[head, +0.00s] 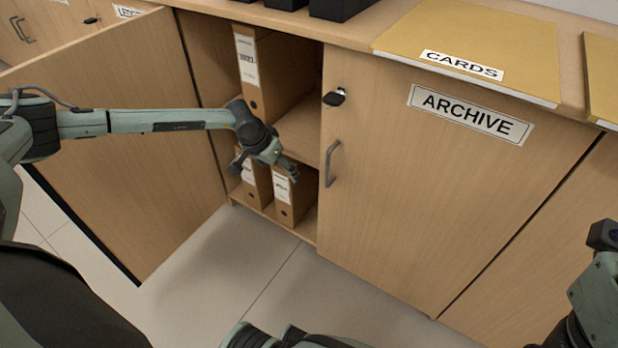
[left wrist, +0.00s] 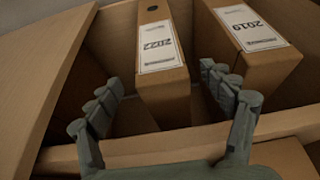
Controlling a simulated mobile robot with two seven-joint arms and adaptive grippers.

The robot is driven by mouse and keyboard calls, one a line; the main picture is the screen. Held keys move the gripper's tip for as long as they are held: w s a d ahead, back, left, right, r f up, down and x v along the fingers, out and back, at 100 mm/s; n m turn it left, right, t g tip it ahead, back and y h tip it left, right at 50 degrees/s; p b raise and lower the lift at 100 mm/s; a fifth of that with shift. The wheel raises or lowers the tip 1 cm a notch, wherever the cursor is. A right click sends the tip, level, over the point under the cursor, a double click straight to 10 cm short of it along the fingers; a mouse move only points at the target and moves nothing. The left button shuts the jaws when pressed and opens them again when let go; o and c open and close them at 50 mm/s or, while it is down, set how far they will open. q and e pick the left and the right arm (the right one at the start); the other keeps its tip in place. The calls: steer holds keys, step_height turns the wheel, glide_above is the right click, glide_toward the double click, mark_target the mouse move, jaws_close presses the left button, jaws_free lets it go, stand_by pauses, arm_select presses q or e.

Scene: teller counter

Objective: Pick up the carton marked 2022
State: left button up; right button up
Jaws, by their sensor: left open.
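The carton marked 2022 (left wrist: 162,82) stands in the cabinet in the left wrist view, its label upside down there. It appears to be the right-hand brown carton (head: 287,213) on the lower shelf in the head view, where its label is too small to read. My left gripper (head: 286,168) is in front of its upper part. In the left wrist view the open fingers (left wrist: 161,78) are spread to either side of the carton, with nothing clasped. My right arm shows at the lower right, but its gripper does not.
The carton marked 2019 (left wrist: 248,45) stands close beside it, near one finger. Another carton (head: 252,100) stands on the upper shelf (head: 305,130). The left door (head: 130,170) hangs open; the ARCHIVE door (head: 430,180) is shut. The floor (head: 290,290) in front is clear.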

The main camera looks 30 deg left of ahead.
mark_target(284, 175)
arm_select(q)
steer(key=b+x, duration=0.1)
steer(key=x, duration=0.4)
steer(key=shift+a+f+b, duration=0.1)
steer(key=shift+f+b, duration=0.05)
steer(key=shift+b, duration=0.15)
steer(key=shift+c, duration=0.5)
steer(key=c, duration=1.7)
steer(key=shift+w, duration=0.15)
jaws_close()
steer(key=shift+r, duration=0.25)
